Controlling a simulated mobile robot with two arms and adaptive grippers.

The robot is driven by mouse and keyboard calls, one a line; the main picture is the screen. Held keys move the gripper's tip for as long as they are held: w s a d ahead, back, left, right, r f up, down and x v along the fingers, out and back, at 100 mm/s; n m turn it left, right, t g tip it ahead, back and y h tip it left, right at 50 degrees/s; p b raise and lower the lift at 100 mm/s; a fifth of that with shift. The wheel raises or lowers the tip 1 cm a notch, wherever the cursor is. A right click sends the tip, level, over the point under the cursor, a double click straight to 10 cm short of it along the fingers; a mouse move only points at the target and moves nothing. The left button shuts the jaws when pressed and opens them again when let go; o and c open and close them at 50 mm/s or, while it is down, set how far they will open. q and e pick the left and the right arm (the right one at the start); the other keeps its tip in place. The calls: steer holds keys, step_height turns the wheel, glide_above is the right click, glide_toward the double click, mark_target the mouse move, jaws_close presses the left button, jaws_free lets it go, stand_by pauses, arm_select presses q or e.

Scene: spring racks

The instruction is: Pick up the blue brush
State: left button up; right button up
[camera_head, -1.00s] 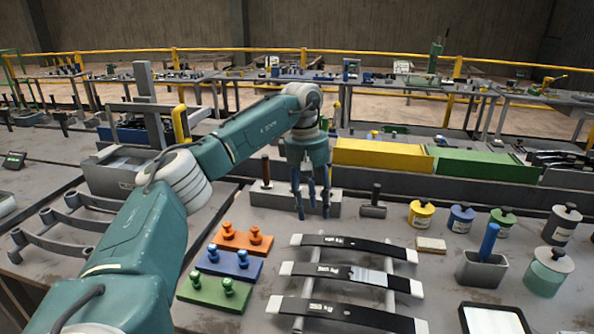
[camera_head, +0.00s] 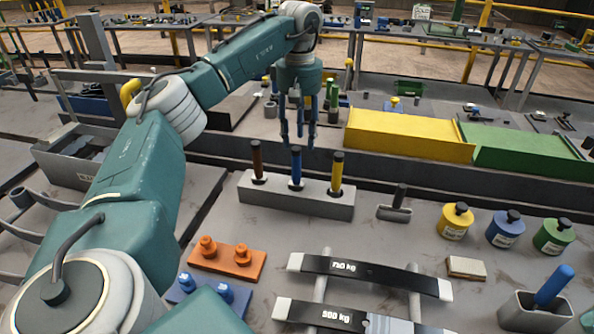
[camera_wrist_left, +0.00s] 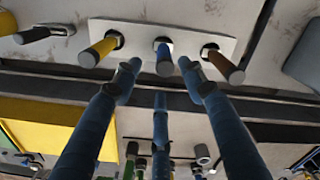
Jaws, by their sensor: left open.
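A blue brush handle (camera_head: 296,167) stands upright in the middle hole of a grey block holder (camera_head: 300,203), between a brown handle (camera_head: 257,162) and a yellow handle (camera_head: 336,174). My left gripper (camera_head: 298,143) is open and empty. Its blue fingers hang just above and behind the blue handle in the head view. In the left wrist view the blue handle (camera_wrist_left: 164,60) shows between the fingertips (camera_wrist_left: 160,72), with no clear contact. The brush's lower end is hidden inside the holder. My right gripper is not in view.
A grey block with a black handle (camera_head: 396,207) lies right of the holder. Yellow (camera_head: 455,220), blue and green jars stand further right. A grey cup (camera_head: 520,315) holds another blue handle. Yellow (camera_head: 410,135) and green bins stand behind.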

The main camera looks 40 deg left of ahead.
mark_target(298, 148)
arm_select(q)
step_height(298, 148, down, 5)
steer(key=shift+s+f+p, duration=0.15)
steer(key=shift+p, duration=0.2)
steer(key=f, duration=0.1)
steer(key=f+p, duration=0.1)
steer(key=f, duration=0.2)
steer(key=shift+s+a+f+p, duration=0.1)
steer(key=shift+s+a+p, duration=0.05)
steer(key=shift+s+p, duration=0.15)
steer(key=shift+w+f, duration=0.1)
steer(key=shift+f, duration=0.45)
jaws_close()
